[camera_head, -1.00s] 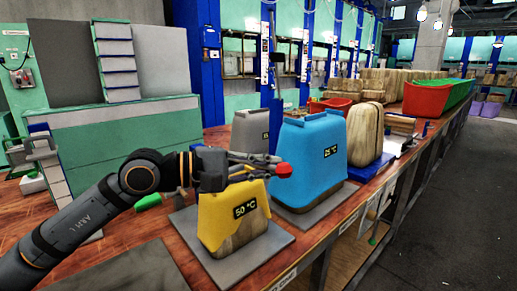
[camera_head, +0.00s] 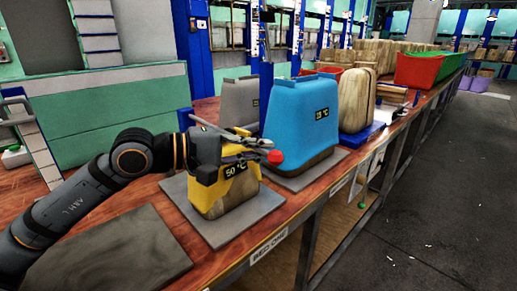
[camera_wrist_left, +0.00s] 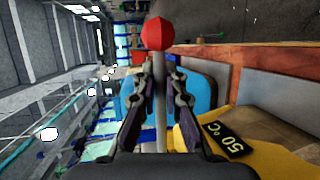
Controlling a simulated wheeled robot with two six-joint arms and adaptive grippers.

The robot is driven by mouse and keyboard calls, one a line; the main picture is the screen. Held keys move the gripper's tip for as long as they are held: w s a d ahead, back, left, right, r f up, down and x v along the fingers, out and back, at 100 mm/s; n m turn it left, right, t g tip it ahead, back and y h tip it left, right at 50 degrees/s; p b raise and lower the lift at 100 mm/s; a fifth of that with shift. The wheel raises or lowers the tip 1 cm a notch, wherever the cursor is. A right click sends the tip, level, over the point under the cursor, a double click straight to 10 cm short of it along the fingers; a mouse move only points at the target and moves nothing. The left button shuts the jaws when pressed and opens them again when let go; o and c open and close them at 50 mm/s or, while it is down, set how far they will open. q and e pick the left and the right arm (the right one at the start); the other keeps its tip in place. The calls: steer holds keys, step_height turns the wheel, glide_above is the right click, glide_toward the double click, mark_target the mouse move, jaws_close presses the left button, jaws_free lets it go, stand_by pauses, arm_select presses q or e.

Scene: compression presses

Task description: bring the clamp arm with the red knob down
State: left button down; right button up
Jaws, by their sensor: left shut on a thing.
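The clamp arm is a thin grey rod (camera_wrist_left: 160,95) with a red knob (camera_head: 275,157) at its end. The red knob also shows in the left wrist view (camera_wrist_left: 157,33), beyond the fingertips. My left gripper (camera_head: 250,147) is shut on the rod, just behind the knob, with one finger on each side in the wrist view. The rod reaches out over the yellow cover (camera_head: 206,196) marked 50 °C, which sits on a wooden-looking block on a grey plate. The gripper hides part of the cover's top and the clamp's pivot. My right gripper is not in view.
A blue cover (camera_head: 295,115) stands right behind the yellow one, with a grey cover (camera_head: 238,103) to its left. A wooden block (camera_head: 355,102) stands farther along the bench. A bare dark plate (camera_head: 110,250) lies in front. The floor at right is clear.

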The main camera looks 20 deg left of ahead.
arm_select(q)
steer(key=c, duration=1.4)
jaws_free()
steer(key=shift+f, duration=0.35)
steer(key=shift+r, duration=0.1)
steer(key=r+n+p, duration=0.1)
steer(key=r, duration=0.2)
steer(key=r+p, duration=0.2)
steer(key=r, duration=0.1)
steer(key=a+r+n+h+p, duration=0.1)
steer(key=r+p, duration=0.1)
steer(key=shift+w+r+n, duration=0.25)
steer(key=shift+r+n, duration=0.05)
steer(key=shift+r, duration=0.1)
steer(key=w+a+r+n+t+h+p, duration=0.1)
steer(key=w+a+r+n+p, duration=0.2)
steer(key=a+r, duration=0.3)
steer(key=w+a+r+n+t+h+p, duration=0.1)
steer(key=w+a+r+n+p, duration=0.3)
steer(key=r, duration=0.8)
steer(key=a+n+t+p, duration=0.1)
steer(key=a+n, duration=0.1)
steer(key=a, duration=0.1)
steer(key=shift+n, duration=0.3)
steer(key=shift+a+f, duration=0.1)
steer(key=shift+a, duration=0.05)
